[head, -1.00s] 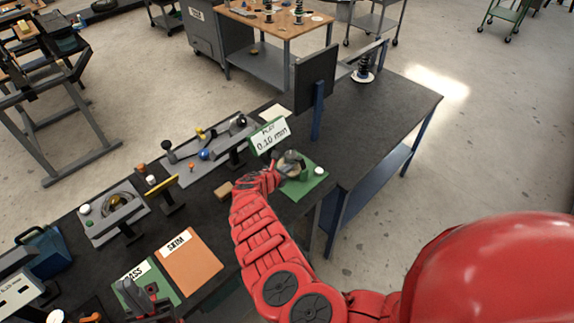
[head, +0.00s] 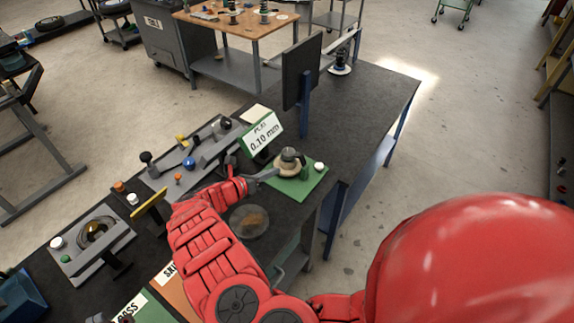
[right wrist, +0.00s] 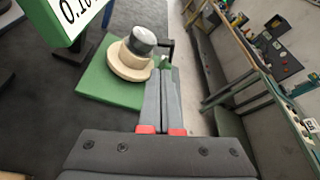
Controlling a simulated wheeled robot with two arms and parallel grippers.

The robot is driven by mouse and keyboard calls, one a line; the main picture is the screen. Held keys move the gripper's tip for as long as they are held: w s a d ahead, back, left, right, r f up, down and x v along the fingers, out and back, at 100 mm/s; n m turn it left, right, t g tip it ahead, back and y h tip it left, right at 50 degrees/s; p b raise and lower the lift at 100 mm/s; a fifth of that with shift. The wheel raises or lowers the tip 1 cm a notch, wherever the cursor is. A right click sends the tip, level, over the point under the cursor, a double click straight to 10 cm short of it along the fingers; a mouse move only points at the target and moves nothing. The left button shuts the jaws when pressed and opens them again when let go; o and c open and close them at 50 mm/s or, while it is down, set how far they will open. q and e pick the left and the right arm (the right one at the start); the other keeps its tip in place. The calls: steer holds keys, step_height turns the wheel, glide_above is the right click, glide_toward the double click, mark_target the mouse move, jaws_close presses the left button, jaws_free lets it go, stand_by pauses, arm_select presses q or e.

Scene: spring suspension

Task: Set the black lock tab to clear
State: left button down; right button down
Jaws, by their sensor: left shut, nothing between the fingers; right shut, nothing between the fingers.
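A green plate (head: 305,190) on the dark bench carries a cream disc with a grey cap (head: 289,158); they also show in the right wrist view (right wrist: 130,62). A small black angled piece (right wrist: 168,46) stands beside the cap in the right wrist view and may be the lock tab; its setting cannot be read. My right gripper (head: 275,173) is shut and empty, its tips close beside the disc. In the right wrist view its fingers (right wrist: 163,72) point at a small green part by the black piece; contact is unclear. Only a dark sliver of my left gripper (head: 125,317) shows at the bottom edge.
A sign reading 0.10 mm (head: 262,137) stands behind the plate. A white button (head: 319,166) is at the plate's right. Grey fixtures with coloured knobs (head: 189,163) stand to the left. A dark upright panel (head: 302,72) rises behind. The bench's far right is mostly clear.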

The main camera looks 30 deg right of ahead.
mark_target(301, 159)
steer(key=x, duration=0.8)
steer(key=shift+d+f+p, duration=0.1)
steer(key=shift+p, duration=0.25)
steer(key=shift+x, duration=0.8)
